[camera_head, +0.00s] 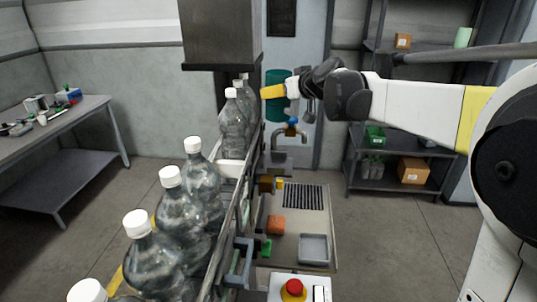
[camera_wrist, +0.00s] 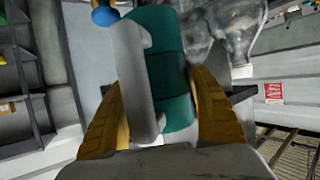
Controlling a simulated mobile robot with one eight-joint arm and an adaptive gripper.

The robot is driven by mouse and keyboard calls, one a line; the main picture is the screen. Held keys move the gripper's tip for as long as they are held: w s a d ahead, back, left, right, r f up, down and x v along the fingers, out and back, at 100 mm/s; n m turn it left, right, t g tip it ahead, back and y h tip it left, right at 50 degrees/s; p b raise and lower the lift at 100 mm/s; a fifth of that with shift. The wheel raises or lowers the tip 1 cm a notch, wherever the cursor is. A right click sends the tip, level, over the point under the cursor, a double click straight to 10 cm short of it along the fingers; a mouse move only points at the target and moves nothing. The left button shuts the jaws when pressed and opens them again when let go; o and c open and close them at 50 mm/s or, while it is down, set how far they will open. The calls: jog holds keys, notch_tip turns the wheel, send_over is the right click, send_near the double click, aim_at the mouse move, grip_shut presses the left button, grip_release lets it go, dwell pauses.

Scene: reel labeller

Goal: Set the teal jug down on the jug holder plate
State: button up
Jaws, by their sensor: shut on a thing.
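The teal jug (camera_head: 277,108) hangs in the air, behind the bottle line and above the tap, in the head view. My gripper (camera_head: 273,92) is at its upper part, with one yellow finger showing in front of it. In the wrist view the teal jug (camera_wrist: 172,70) and its grey handle (camera_wrist: 135,75) lie between the two yellow fingers of my gripper (camera_wrist: 165,105), which is shut on the handle. The jug's base is hard to make out. A grey square tray (camera_head: 314,248) lies on the counter; I cannot tell if it is the jug holder plate.
A tap with a blue knob (camera_head: 291,130) stands below the jug. Several clear bottles (camera_head: 190,215) line the conveyor at left. Shelves (camera_head: 395,180) stand behind right.

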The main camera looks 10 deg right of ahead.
notch_tip(320, 180, down, 18)
jog(key=b, duration=0.4)
jog(key=shift+r, duration=0.15)
jog(key=o, duration=1.4)
jog(key=shift+s+r, duration=0.1)
jog(key=p+v, duration=0.2)
jog(key=v, duration=1)
jog(key=s+a+f+m+g+h, duration=0.1)
jog(key=s+a+g, duration=0.15)
jog(key=s, duration=0.55)
jog(key=s+a+f+g, duration=0.1)
jog(key=s+a+f, duration=0.15)
jog(key=s, duration=0.65)
jog(key=s+f+h, duration=0.1)
jog(key=s, duration=0.3)
jog(key=s+d+f+m+g+h, duration=0.1)
jog(key=s+f, duration=0.1)
jog(key=s, duration=0.3)
jog(key=s+f+m+g, duration=0.1)
jog(key=s+f, duration=0.1)
jog(key=s, duration=0.2)
jog(key=shift+s+d+g+h, duration=0.15)
jog(key=shift+d+g+h, duration=0.1)
jog(key=shift+d+h, duration=0.15)
